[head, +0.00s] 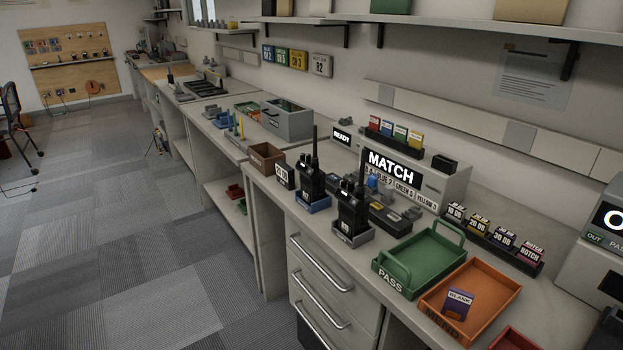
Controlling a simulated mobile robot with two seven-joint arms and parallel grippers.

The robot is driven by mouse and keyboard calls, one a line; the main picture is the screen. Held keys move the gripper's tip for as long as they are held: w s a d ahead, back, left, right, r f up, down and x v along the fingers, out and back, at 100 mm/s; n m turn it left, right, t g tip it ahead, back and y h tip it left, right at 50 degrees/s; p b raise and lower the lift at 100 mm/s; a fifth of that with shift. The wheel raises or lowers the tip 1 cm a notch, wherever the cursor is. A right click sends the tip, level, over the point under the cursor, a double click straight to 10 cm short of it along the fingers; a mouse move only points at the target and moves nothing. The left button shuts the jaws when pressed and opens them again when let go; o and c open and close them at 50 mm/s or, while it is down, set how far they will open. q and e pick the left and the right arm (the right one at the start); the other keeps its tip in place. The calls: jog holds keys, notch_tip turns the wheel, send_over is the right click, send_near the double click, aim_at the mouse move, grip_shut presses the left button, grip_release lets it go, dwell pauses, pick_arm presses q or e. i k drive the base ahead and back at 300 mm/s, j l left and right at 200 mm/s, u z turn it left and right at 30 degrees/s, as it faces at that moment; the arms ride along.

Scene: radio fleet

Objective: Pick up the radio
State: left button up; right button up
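One radio (311,181) stands in a blue holder (314,206). The other radio (350,213) stands in a grey holder (353,239), a little nearer and to the right. A smaller dark radio-like shape (171,77) stands far back on the counter; it is too small to tell for sure. Neither of my grippers shows in this view.
A green PASS tray (386,276) and an orange tray (436,312) with a blank card sit to the right. A MATCH box (440,187) stands behind the radios. Drawers with handles (322,263) face the aisle.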

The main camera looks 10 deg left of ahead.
aim_at(313, 179)
jog(key=z, duration=0.95)
jog(key=i+j+z, duration=0.1)
jog(key=j+z, duration=0.45)
